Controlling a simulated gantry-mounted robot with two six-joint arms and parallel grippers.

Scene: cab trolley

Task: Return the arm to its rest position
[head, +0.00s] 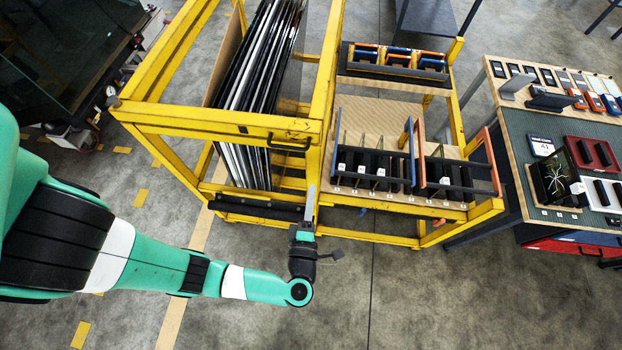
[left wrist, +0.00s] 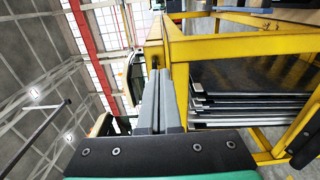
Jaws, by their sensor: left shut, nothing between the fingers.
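My left arm comes in from the left in the head view. Its gripper (head: 309,200) is in front of the yellow trolley (head: 230,122), near the trolley's front post and lower rail. In the left wrist view the two grey fingers (left wrist: 161,100) lie side by side, shut with nothing between them. They point toward a yellow post of the trolley, which also shows in this view (left wrist: 250,47). I cannot tell whether the fingertips touch the post. My right gripper is not in view.
Dark panels (head: 258,90) stand upright in the trolley's left bay. Its right shelf holds several black holders (head: 375,170) and a bin of orange and blue frames (head: 400,60). A workbench (head: 515,150) with devices stands at right. The front floor (head: 430,300) is clear.

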